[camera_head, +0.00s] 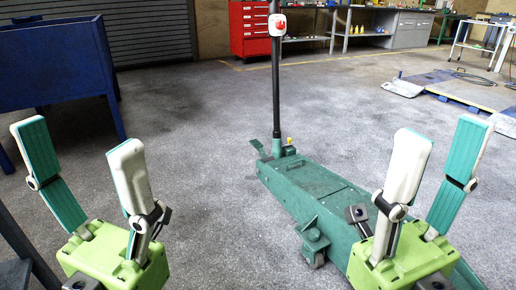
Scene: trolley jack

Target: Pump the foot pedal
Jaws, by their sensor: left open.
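The green trolley jack (318,198) stands on the floor, running from centre to lower right. Its black upright handle (276,92) has a white and red head. A small pedal-like plate (258,146) sticks out left of the handle's base; this looks like the foot pedal. My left gripper (77,135) is open and empty, in the near left, well apart from the pedal. My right gripper (442,133) is open and empty at the near right, in front of the jack's near end, and hides part of it.
A blue bin or table (55,62) stands at the left. A red tool cabinet (249,28) and grey workbenches (408,28) line the back. A blue and grey platform (470,90) lies at the right. The grey floor left of the jack is clear.

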